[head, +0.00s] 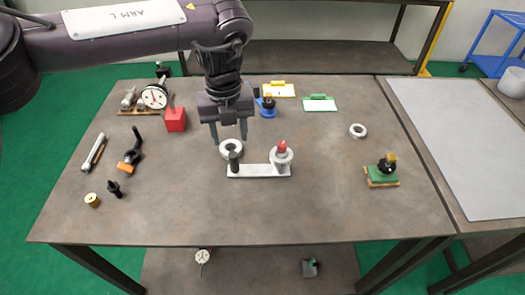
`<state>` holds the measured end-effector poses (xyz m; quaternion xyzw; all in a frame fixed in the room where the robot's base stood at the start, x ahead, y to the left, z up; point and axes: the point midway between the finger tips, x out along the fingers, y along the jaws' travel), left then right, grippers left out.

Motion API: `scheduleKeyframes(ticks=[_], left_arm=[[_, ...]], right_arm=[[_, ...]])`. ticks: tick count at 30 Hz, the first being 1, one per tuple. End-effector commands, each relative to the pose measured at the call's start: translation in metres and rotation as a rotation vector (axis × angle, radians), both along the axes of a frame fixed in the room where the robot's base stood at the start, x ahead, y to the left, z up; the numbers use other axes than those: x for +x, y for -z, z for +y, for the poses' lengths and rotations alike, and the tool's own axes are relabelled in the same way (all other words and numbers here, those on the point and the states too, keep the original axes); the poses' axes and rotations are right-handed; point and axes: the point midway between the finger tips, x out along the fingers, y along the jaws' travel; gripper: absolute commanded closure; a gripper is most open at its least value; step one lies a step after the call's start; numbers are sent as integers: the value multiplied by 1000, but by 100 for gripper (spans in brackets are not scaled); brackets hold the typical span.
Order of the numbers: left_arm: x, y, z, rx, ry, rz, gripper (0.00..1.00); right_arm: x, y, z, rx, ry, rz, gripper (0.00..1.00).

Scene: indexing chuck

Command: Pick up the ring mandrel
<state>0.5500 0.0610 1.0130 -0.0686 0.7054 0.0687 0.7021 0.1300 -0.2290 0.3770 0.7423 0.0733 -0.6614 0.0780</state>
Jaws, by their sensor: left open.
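A pale flat bar (258,171) lies near the middle of the table. A dark upright post (234,163) stands at its left end. A light grey collar (281,157) with a red-topped pin (282,146) stands at its right end. A pale ring (231,147) shows just behind the dark post. I cannot tell for certain which of these is the ring mandrel. My left gripper (229,137) points down, open, with its fingertips spread at either side of the ring in the picture. Nothing shows held in it. My right gripper is not in view.
Another ring (358,130) and a green block with a black knob (382,173) lie right. The front middle is clear.

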Motion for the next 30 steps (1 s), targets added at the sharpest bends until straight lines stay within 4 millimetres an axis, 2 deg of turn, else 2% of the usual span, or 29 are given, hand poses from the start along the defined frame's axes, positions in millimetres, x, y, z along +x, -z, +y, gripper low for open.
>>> scheduleKeyframes(ticks=[4,9,12,18,22,26,30], left_arm=[[-1,15,0,3,1,3,53],[-3,33,-1,2,2,4,53],[-6,48,-3,2,2,5,53],[-6,73,-3,2,-1,1,53],[-6,77,-3,1,0,1,53],[-6,77,-3,1,0,1,53],[-6,77,-3,1,0,1,70]], right_arm=[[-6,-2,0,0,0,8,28],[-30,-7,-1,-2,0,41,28],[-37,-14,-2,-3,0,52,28],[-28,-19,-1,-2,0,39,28],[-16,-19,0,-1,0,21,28],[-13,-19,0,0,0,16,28],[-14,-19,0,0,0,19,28]])
